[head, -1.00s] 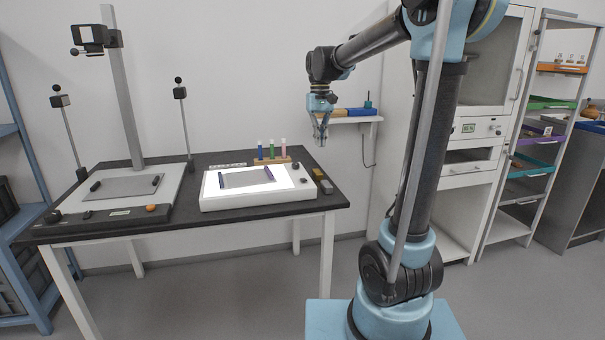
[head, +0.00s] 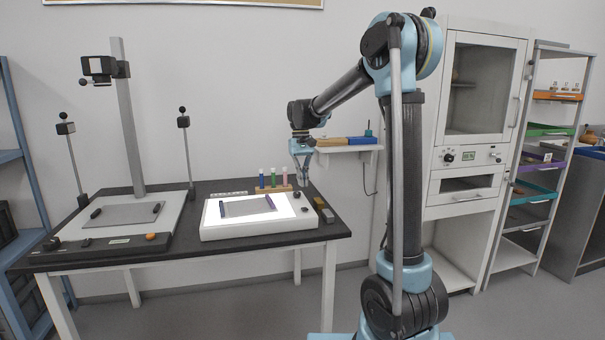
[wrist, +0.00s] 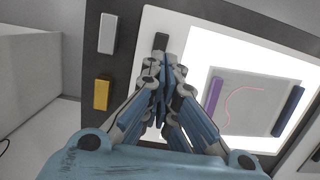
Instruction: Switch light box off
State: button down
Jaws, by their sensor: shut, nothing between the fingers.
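The light box (head: 225,232) is a low white box on the dark table, and its top panel glows bright white. A translucent sheet with a blue bar and a purple bar lies on the panel. Two dark controls sit on the box's right margin, a rear one (head: 297,195) and a front one (head: 306,209). My gripper (head: 304,184) is shut and empty, pointing down above the right end of the box. In the wrist view a black rocker-like control (wrist: 160,41) shows just beyond my fingertips (wrist: 168,62). I cannot tell whether they touch; my fingers may hide the other control.
A grey block (wrist: 107,33) and a yellow block (wrist: 102,94) lie on the table beside the box. A rack of coloured tubes (head: 273,188) stands behind it. A copy stand (head: 128,120) occupies the table's left. A wall shelf (head: 350,147) is behind my gripper.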

aim_at(304, 208)
jog(key=f, duration=0.2)
jog(key=s+f, duration=0.1)
jog(key=f, duration=0.4)
jog(key=shift+s+d+f, duration=0.2)
jog(key=shift+d+f, duration=0.05)
jog(key=shift+f, duration=0.1)
